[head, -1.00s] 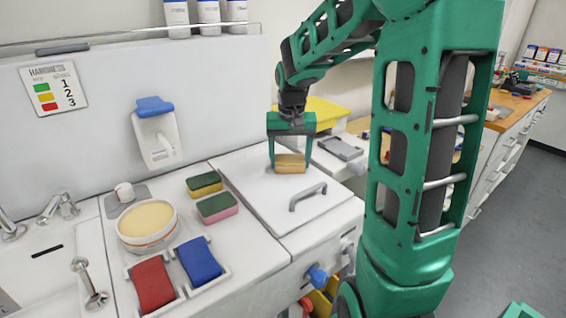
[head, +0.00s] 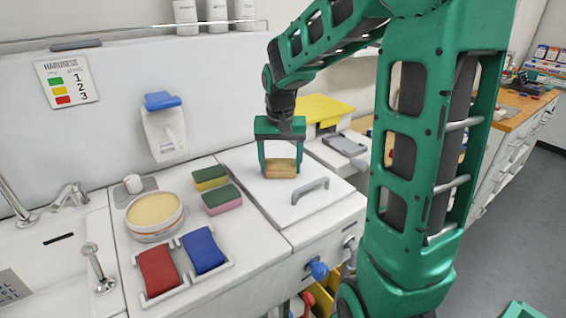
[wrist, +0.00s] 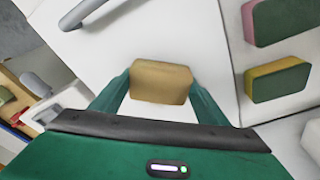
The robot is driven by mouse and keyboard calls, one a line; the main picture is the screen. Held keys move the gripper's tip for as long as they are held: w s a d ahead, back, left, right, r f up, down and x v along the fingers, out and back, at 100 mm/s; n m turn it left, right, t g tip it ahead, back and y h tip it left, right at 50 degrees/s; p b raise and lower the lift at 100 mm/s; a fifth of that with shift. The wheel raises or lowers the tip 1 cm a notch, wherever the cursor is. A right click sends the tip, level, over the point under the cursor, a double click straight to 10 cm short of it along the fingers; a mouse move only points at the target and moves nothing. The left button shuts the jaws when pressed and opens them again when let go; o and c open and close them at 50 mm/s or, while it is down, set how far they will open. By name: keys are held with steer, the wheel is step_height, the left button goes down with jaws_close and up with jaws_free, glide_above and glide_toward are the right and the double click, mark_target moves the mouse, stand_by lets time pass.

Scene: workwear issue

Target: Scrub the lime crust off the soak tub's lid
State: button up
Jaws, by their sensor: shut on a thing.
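My gripper (head: 281,162) is shut on a tan sponge block (head: 281,170) and points down over the soak tub's lid (head: 252,168). The same sponge (wrist: 160,82) shows between my two green fingers in the wrist view. The lid is a flat white panel with a grey bar handle (head: 310,190), which is to the right of and nearer than the sponge. The sponge is at or just above the lid's surface; I cannot tell whether it touches. I see no clear crust on the lid; the sponge and fingers hide part of it.
Two green-backed sponges, one yellow (head: 210,177) and one pink (head: 222,199), lie left of the lid. A round tub of yellowish paste (head: 155,217) and a rack with red (head: 158,272) and blue (head: 203,250) cloths stand farther left. A sink tap (head: 72,194) is at far left.

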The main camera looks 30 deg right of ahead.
mark_target(277, 166)
steer(key=shift+a, duration=0.4)
steer(key=shift+a+r, duration=0.1)
steer(key=shift+a, duration=0.15)
steer(key=shift+d+r, duration=0.1)
steer(key=shift+r, duration=3.8)
